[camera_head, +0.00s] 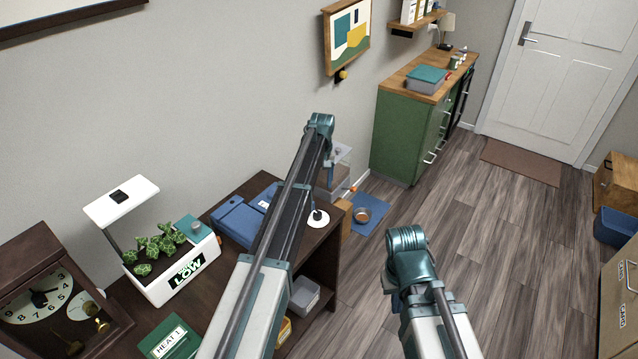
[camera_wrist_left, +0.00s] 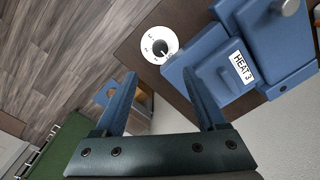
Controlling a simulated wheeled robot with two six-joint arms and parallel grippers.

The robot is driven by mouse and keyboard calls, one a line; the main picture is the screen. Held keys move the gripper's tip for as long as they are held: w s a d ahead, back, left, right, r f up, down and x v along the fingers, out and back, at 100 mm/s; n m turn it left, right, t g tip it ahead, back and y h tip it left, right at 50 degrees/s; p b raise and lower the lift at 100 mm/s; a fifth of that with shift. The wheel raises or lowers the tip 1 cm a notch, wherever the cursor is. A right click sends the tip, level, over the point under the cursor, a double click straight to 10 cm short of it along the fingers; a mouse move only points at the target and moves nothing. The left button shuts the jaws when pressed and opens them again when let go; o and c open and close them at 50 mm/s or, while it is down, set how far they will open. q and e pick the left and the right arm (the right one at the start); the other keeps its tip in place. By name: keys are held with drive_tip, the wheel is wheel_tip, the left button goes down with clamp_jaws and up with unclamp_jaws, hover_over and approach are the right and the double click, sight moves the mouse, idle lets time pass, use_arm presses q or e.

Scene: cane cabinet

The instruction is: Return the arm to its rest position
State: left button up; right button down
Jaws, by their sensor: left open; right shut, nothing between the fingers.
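My left arm (camera_head: 285,205) reaches from the bottom of the head view over the dark table, with its upper joint (camera_head: 319,124) raised near the middle. My left gripper (camera_wrist_left: 160,73) is open in the left wrist view, with nothing between its two blue fingers. Its right fingertip overlaps the edge of a blue box labelled HEAT 3 (camera_wrist_left: 238,68) in that picture; I cannot tell whether they touch. My right arm (camera_head: 408,255) is raised over the floor at the lower middle right, apart from the table; its gripper does not show.
A white planter (camera_head: 170,275), a wooden clock (camera_head: 50,300) and a green HEAT 1 box (camera_head: 168,340) stand on the dark table. A white round dial (camera_wrist_left: 158,45) is beside the blue box. A green cabinet (camera_head: 405,135) stands behind.

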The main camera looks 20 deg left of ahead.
idle(0.4)
use_arm(q)
drive_tip(key=s+d+m, duration=0.3)
drive_tip(key=s+d, duration=0.2)
drive_tip(key=s, duration=0.7)
drive_tip(key=s+d+m, duration=0.3)
drive_tip(key=s+d, duration=0.3)
drive_tip(key=s, duration=0.6)
drive_tip(key=s+d+m, duration=0.4)
drive_tip(key=s+d, duration=0.2)
drive_tip(key=s, duration=0.7)
drive_tip(key=shift+y, duration=0.4)
